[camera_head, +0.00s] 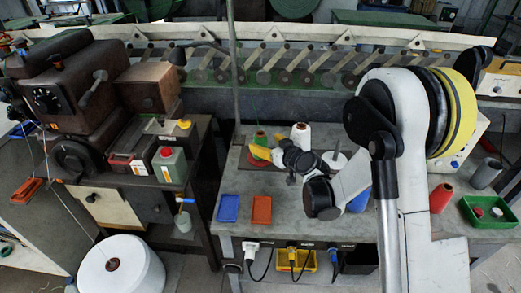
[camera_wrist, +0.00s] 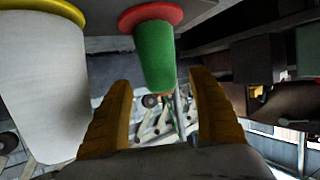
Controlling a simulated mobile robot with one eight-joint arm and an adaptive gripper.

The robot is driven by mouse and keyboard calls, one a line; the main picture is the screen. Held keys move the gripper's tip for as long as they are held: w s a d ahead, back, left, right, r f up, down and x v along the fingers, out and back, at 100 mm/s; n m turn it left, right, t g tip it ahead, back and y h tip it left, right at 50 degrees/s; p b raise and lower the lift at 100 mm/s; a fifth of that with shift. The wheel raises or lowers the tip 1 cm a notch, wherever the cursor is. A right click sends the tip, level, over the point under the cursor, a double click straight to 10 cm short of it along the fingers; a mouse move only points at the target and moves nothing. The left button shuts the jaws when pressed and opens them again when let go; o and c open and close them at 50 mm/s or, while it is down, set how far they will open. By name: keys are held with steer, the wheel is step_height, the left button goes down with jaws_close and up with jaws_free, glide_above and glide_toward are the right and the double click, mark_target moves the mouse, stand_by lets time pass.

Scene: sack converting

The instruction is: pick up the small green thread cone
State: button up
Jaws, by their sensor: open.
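The small green thread cone (camera_wrist: 154,55) shows upside down in the wrist view, with a red base (camera_wrist: 150,16). In the head view the green cone (camera_head: 259,138) stands on the grey bench, partly hidden by a yellow finger. My gripper (camera_wrist: 161,82) is open, its two yellow fingers apart. The cone lies in line with the gap between them, and I see no finger touching it. How deep it sits between the fingertips I cannot tell. In the head view my gripper (camera_head: 257,151) is right beside the cone.
A larger white cone (camera_wrist: 40,90) with a yellow base is close at left in the wrist view. In the head view, blue (camera_head: 228,208) and orange (camera_head: 261,210) trays lie at the bench front.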

steer(key=b+x, duration=0.1)
steer(key=x, duration=0.3)
steer(key=shift+r, duration=0.15)
steer(key=c, duration=1.4)
steer(key=shift+c, duration=0.2)
